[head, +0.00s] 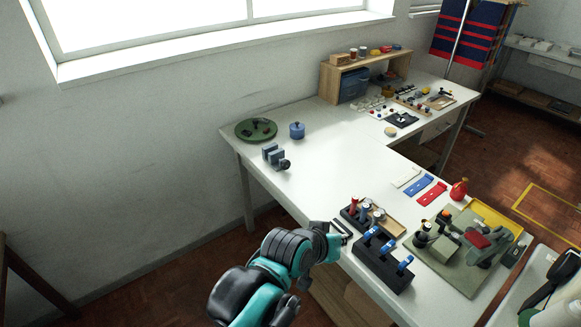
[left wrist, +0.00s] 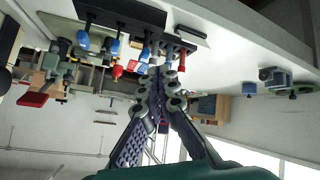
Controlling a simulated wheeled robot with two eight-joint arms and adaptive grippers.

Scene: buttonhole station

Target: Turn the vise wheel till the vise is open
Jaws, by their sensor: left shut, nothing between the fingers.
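The small grey-blue vise (head: 271,153) stands near the left edge of the white table, its dark round wheel (head: 285,164) on the right side facing front. The gap between its jaws is too small to judge. The vise also shows upside down at the right of the left wrist view (left wrist: 275,77). My left gripper (head: 343,232) is over the table's front edge beside the tool racks, well to the right of the vise and apart from it. Its fingers (left wrist: 160,76) are shut and empty in the left wrist view. My right gripper is not in view.
A blue lidded pot (head: 297,131) and a green round tray (head: 256,129) stand behind the vise. A dark rack with blue-topped tools (head: 382,262) is close to my left gripper. The table between gripper and vise is largely clear.

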